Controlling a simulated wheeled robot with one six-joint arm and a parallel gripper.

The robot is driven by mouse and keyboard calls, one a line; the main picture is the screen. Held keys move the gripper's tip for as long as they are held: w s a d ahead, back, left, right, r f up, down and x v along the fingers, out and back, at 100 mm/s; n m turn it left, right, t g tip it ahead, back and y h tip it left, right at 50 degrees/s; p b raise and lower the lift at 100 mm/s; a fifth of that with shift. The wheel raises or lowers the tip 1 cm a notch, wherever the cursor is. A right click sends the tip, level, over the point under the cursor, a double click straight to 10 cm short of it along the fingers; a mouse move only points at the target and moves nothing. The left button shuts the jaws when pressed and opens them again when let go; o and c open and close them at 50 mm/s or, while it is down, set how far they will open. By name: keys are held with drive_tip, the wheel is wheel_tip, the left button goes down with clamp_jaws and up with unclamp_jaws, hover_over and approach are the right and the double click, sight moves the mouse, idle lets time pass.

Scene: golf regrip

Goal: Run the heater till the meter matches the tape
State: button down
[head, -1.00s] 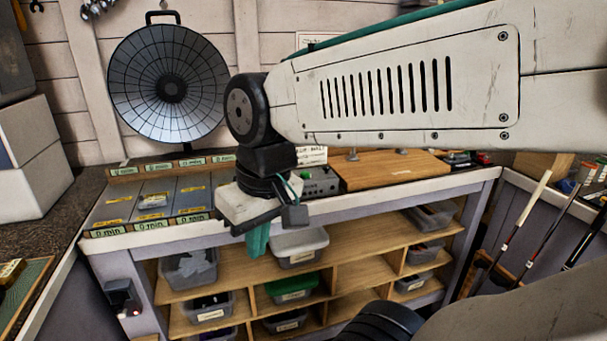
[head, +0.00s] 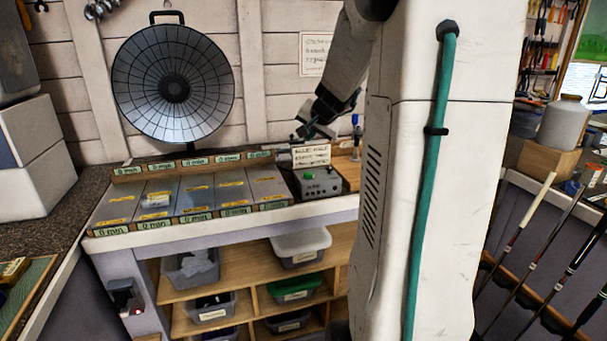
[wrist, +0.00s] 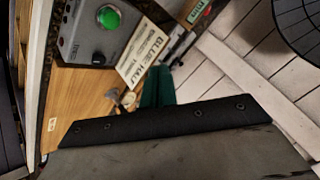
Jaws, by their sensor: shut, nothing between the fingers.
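A grey control box (head: 320,183) with a green button on top sits on the bench right of the trays. It shows upper left in the wrist view (wrist: 88,42), its green button (wrist: 109,17) in clear sight. A round black dish (head: 172,84), possibly the heater, stands behind the trays. My gripper (head: 306,130) is above and behind the box, near the wall. Its teal fingers (wrist: 157,88) are shut and empty, apart from the box. A printed card (head: 311,155) stands behind the box. I cannot make out a meter reading or a tape mark on the box.
Shallow trays (head: 190,198) with green "0 min" labels fill the bench left of the box. A wooden board (head: 349,172) lies to its right, partly hidden by my arm. Golf clubs (head: 520,230) lean at the right. Bins (head: 300,246) sit on shelves below.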

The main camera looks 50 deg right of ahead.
sight(309, 175)
drive_tip(key=shift+f, duration=0.15)
drive_tip(key=shift+f, duration=4.3)
drive_tip(key=shift+f, duration=0.1)
drive_tip(key=shift+f, duration=0.3)
drive_tip(key=shift+f, duration=0.5)
drive_tip(key=shift+a, duration=0.1)
drive_tip(key=shift+r, duration=0.95)
